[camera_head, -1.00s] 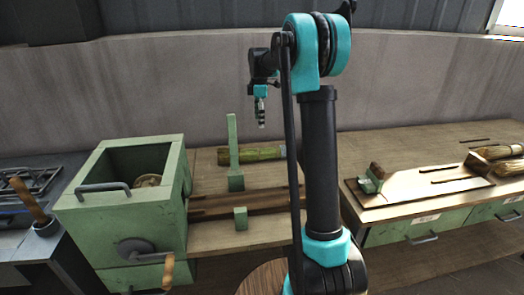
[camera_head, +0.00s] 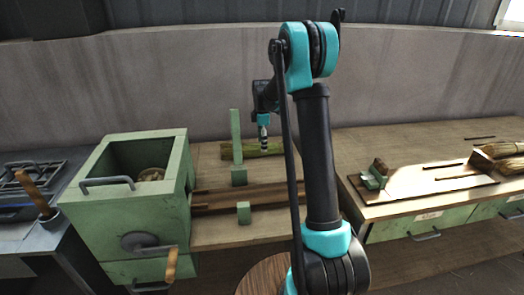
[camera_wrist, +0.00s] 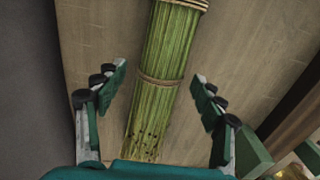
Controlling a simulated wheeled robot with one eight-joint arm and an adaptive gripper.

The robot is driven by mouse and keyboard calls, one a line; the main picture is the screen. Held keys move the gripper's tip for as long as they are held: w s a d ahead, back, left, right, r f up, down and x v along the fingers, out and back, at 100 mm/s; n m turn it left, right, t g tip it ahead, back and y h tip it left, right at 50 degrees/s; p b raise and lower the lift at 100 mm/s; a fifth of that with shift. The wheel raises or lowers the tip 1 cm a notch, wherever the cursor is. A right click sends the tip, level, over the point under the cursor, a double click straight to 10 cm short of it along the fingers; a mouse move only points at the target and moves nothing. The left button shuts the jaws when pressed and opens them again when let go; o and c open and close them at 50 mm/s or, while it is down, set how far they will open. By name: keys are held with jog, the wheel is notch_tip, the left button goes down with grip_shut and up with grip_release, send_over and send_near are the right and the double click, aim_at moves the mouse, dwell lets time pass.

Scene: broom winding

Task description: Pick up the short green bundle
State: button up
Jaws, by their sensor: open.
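The short green bundle (camera_wrist: 163,60) is a sheaf of green stalks tied with tan cord. It lies on the wooden bench top, and in the head view the bundle (camera_head: 265,149) lies at the back of the bench, behind the green upright post. My gripper (camera_wrist: 155,100) is open in the wrist view, with one finger on each side of the bundle and visible gaps between. In the head view my gripper (camera_head: 264,146) points down over the bundle; its height above the bundle is hard to judge.
A green upright post (camera_head: 236,140) stands in front of the bundle. A green box machine (camera_head: 130,215) with a crank is at the left. A second bench (camera_head: 400,145) at the right holds a board and straw brooms (camera_head: 500,158). A wall (camera_head: 180,85) runs close behind.

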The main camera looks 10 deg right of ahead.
notch_tip(320, 180, down, 3)
jog(key=shift+s+f, duration=0.1)
jog(key=shift+f, duration=0.05)
jog(key=c, duration=1.3)
